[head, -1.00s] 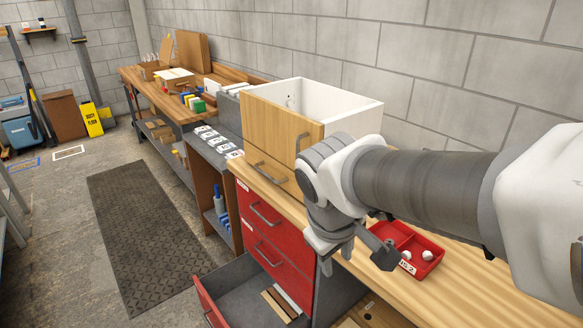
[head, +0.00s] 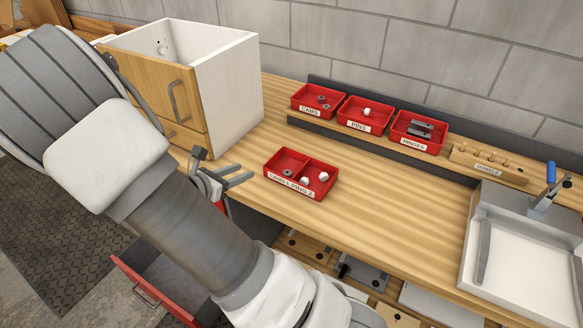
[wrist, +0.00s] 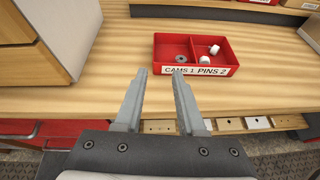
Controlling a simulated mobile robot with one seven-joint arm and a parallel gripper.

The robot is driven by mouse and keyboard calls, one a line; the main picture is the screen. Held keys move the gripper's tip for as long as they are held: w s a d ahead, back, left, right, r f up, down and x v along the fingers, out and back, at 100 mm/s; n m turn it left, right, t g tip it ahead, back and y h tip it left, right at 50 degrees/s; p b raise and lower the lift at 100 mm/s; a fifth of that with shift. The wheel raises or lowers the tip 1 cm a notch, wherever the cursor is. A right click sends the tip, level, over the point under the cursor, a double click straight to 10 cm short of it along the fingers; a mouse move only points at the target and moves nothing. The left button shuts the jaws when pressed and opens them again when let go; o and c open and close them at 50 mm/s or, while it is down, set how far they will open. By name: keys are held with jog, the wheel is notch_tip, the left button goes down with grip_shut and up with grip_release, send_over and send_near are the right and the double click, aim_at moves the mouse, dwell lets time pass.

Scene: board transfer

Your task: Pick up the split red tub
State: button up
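The split red tub (head: 272,165) stands on the wooden bench, with a divider and a label reading CAMS 1 PINS 2. Its left compartment holds a dark ring, and its right compartment holds two white pieces. In the wrist view the tub (wrist: 229,72) lies ahead of my gripper (wrist: 159,75), slightly right of centre. My gripper is open and empty, its two fingers spread apart and not touching the tub. In the head view my gripper (head: 243,175) is just left of the tub, near the bench's front edge.
A white cabinet with a wooden drawer front (head: 232,92) stands left of the tub. Behind are red tubs labelled CAMS (head: 318,101), PINS (head: 366,115) and HINGES (head: 419,132), and a wooden peg block (head: 489,163). A white tray fixture (head: 520,255) is at right. Bench around the tub is clear.

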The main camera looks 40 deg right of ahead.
send_near(273, 158)
jog(key=shift+n+t, duration=0.3)
jog(key=shift+n, duration=0.1)
jog(key=x, duration=0.5)
jog(key=shift+s+d+b, duration=0.2)
jog(key=shift+d+b, duration=0.05)
jog(key=shift+b, duration=0.15)
jog(key=shift+f+x, duration=0.25)
jog(key=shift+x, duration=2.4)
jog(key=shift+w+a, duration=0.1)
jog(key=shift+a, duration=0.1)
jog(key=shift+c, duration=0.3)
grip_shut()
